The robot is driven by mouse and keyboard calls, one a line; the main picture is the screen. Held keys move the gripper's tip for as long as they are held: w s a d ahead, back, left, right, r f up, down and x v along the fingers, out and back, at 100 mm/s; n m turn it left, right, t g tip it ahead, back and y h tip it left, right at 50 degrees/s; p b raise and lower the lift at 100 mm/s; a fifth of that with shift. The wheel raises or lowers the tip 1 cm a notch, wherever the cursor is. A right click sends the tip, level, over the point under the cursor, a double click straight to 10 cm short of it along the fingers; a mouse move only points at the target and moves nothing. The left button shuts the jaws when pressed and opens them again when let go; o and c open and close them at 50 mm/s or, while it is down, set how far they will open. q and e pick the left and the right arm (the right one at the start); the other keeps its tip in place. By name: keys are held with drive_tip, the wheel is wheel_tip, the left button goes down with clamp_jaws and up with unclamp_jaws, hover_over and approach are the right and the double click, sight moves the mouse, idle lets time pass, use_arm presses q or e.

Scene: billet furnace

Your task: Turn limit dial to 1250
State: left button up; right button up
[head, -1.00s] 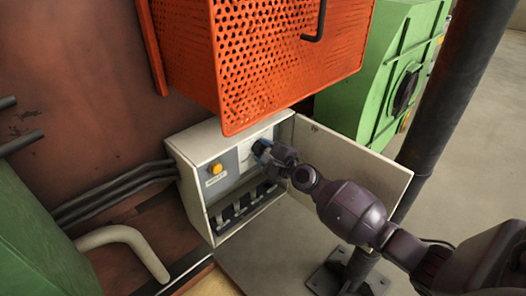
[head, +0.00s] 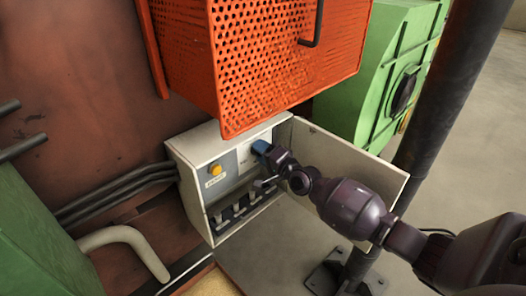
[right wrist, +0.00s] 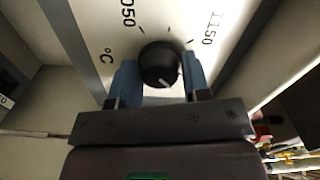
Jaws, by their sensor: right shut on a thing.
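The limit dial is a round black knob (right wrist: 159,66) on a pale scale plate in the right wrist view. Its short white mark points toward the bottom of that picture, slightly right. The print "1150" shows to its upper right, and a partly cut-off "050" and "°C" show to its left. My right gripper (right wrist: 158,80) has its blue fingers on both sides of the knob and is shut on it. In the head view my right gripper (head: 261,148) reaches into the open control box (head: 206,147) and hides the knob. My left gripper is not in view.
A yellow button (head: 215,170) and a row of switches (head: 238,209) sit left of and below my gripper. The box's door (head: 348,168) stands open behind my right arm. An orange perforated cage (head: 262,70) hangs close above. A dark post (head: 440,100) stands at right.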

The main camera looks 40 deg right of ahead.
drive_tip(key=shift+n, duration=0.5)
drive_tip(key=o, duration=0.9)
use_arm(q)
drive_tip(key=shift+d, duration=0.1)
use_arm(e)
drive_tip(key=shift+s, duration=0.1)
use_arm(q)
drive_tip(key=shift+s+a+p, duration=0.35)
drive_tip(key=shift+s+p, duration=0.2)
drive_tip(key=shift+p, duration=0.65)
use_arm(e)
drive_tip(key=s+d, duration=0.1)
drive_tip(key=s, duration=0.9)
drive_tip(key=shift+s+d, duration=0.25)
drive_tip(key=shift+s, duration=0.05)
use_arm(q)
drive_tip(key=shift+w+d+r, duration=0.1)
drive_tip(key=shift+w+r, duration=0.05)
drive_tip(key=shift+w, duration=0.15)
